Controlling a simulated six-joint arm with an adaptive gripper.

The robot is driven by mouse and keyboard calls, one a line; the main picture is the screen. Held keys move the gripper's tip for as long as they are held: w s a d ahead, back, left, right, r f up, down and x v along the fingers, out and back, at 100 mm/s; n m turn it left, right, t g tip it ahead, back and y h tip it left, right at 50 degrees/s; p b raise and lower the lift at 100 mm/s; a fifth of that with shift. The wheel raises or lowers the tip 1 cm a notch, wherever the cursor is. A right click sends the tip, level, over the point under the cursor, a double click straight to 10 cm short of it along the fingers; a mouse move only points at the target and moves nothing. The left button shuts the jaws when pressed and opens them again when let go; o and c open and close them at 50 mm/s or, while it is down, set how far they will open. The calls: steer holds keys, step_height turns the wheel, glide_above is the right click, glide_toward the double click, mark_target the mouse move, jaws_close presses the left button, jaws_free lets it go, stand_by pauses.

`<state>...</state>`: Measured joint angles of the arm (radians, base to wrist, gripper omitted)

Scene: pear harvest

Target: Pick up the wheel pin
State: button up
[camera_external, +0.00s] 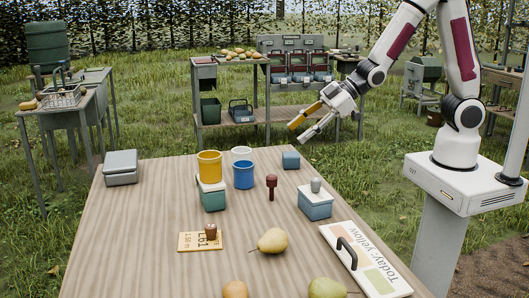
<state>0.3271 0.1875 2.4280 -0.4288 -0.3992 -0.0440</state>
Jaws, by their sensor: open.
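A dark red pin with a thick head (271,187) stands upright on the wooden table, right of the blue cup; it looks like the wheel pin, though no label shows. My gripper (297,133) is in the air beyond the table's back right, above and behind the pin and well apart from it. Its two fingers, one yellow and one grey, are spread, with nothing between them. The pin is in plain view.
Yellow (209,166), blue (243,175) and white cups stand left of the pin. A teal box with a grey knob (315,204) stands to its right. A pear (272,241), a tag plate (187,242) and a handled sign board (349,262) lie nearer.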

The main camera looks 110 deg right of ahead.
step_height(320, 180, down, 7)
steer(key=w+t+y, duration=0.1)
steer(key=w+y, duration=0.1)
steer(key=w, duration=0.1)
steer(key=t+y, duration=0.1)
steer(key=t, duration=0.1)
glide_toward(272, 182)
steer(key=shift+w+d+f, duration=0.25)
steer(key=shift+w+d, duration=0.3)
steer(key=shift+d, duration=0.05)
steer(key=shift+w+d+f, duration=0.2)
steer(key=shift+w+d, duration=0.35)
steer(key=shift+d, duration=0.05)
steer(key=shift+s+a+f+t+y, duration=0.1)
steer(key=shift+s+f+t+y, duration=0.15)
steer(key=shift+f, duration=0.2)
steer(key=shift+s+f+t+y, duration=0.15)
steer(key=shift+f+t+y, duration=0.1)
steer(key=shift+f, duration=0.2)
steer(key=shift+w, duration=0.1)
steer(key=shift+x, duration=1.2)
steer(key=shift+a, duration=0.1)
steer(key=shift+x, duration=2.6)
steer(key=shift+r, duration=0.15)
